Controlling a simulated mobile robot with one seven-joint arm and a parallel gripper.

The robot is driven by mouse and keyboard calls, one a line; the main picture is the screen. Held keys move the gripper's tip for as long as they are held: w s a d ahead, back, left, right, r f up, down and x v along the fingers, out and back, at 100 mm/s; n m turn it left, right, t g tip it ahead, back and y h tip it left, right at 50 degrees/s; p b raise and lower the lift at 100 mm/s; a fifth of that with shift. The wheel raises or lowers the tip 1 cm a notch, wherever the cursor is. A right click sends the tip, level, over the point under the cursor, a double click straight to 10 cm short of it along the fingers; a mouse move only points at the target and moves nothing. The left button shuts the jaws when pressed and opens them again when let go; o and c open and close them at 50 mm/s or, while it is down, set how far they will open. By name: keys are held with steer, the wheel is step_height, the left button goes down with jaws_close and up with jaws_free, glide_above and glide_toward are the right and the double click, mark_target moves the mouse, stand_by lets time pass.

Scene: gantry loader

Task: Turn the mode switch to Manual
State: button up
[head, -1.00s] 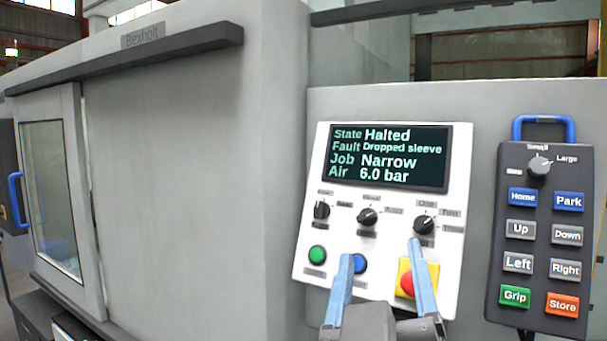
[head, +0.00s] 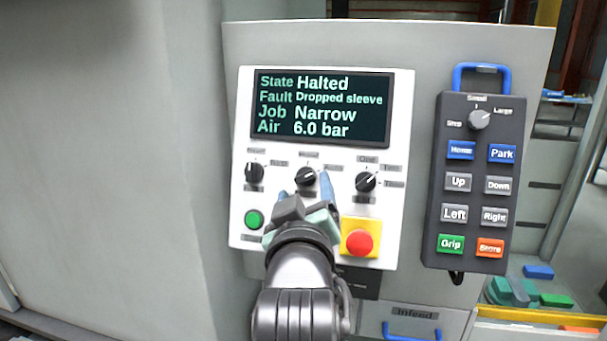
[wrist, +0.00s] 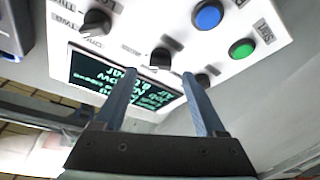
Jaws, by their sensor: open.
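The mode switch looks to be the middle black knob (head: 305,177) of three on the white control panel (head: 247,130); its small labels are too blurred to read. Its white mark points up and right in the head view. My gripper (head: 304,184) is open at this knob, with one blue finger to its right and the other mostly hidden by my wrist. In the wrist view the knob (wrist: 160,58) shows between the two fingertips (wrist: 160,76), with a gap on each side. I see no contact with it.
The panel's screen (head: 321,107) reads Halted, Dropped sleeve. Other knobs sit left (head: 254,173) and right (head: 366,182). A green button (head: 254,219), a red stop button (head: 359,243) and a blue button (wrist: 207,14) are close below. A pendant (head: 475,180) hangs right.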

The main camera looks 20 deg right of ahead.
mark_target(304, 178)
steer(key=shift+p+x, duration=0.3)
steer(key=shift+x, duration=1.45)
jaws_close()
